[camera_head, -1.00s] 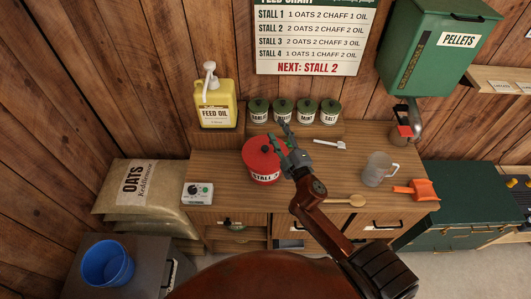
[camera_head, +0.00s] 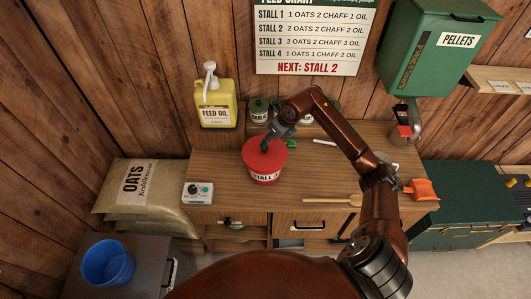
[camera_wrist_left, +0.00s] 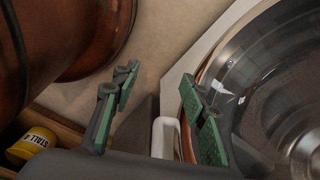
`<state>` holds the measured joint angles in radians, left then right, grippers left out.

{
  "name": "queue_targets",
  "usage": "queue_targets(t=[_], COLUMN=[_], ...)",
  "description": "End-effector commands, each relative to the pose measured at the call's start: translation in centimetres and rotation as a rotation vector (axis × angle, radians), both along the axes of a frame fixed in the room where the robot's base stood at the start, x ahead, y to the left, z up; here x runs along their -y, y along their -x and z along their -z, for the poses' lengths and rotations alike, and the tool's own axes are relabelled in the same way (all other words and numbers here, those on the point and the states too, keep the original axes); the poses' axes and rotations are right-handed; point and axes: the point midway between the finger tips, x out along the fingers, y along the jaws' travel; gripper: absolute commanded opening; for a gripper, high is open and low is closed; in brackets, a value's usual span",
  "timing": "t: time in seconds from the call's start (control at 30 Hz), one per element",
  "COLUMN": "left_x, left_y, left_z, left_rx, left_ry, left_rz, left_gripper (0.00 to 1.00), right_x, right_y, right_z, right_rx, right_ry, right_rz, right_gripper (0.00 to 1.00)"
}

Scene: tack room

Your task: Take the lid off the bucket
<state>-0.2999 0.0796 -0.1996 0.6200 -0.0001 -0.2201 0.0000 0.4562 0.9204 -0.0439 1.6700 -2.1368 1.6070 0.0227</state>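The red bucket (camera_head: 265,177), with STALL lettering on its label, stands upright on the wooden counter. Its red lid (camera_head: 254,154) covers the top. My right gripper (camera_head: 266,147) points down at the lid's middle, its fingertips at the knob area. The gripper hides the knob, so I cannot tell whether the fingers are closed on it. My left gripper is outside the head view. In the left wrist view, the left gripper (camera_wrist_left: 160,103) has its two green-padded fingers apart, with nothing held between them.
A feed oil jug (camera_head: 215,105) and green-lidded canisters (camera_head: 259,110) stand behind the bucket. A small dial box (camera_head: 198,192) is left of it, a wooden spoon (camera_head: 330,201) right. A blue bucket (camera_head: 107,263) stands lower left. A clear round object (camera_wrist_left: 275,90) is near the left gripper.

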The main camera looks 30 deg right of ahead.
Motion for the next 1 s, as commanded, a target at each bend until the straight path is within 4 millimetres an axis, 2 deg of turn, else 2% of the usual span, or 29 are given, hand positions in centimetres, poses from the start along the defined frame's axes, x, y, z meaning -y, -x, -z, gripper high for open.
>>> queue_targets(t=[0.1, 0.37, 0.63, 0.93, 1.0], left_x=[0.0, 0.0, 0.0, 0.0, 0.0], left_y=[0.0, -0.1, -0.1, -0.1, -0.1], left_z=[-0.2, -1.0, -2.2, -2.2, -2.2], left_rx=[0.000, 0.001, 0.002, 0.002, 0.002], left_ry=[0.000, 0.000, 0.000, 0.000, 0.000], left_rz=[0.000, 0.000, 0.000, 0.000, 0.000], left_gripper=[0.40, 0.40, 0.40, 0.40, 0.40], right_x=[0.6, 0.1, -0.4, -0.4, -0.4], right_y=[-0.1, -1.1, -2.4, -2.7, -2.7], right_z=[0.8, 3.1, 6.5, 7.2, 7.2], right_rx=[-0.017, -0.017, -0.016, -0.014, -0.014], right_ry=[0.020, 0.016, 0.016, 0.019, 0.019], right_rz=[0.011, 0.010, 0.009, 0.008, 0.007], right_gripper=[0.43, 0.43, 0.43, 0.43, 0.40])
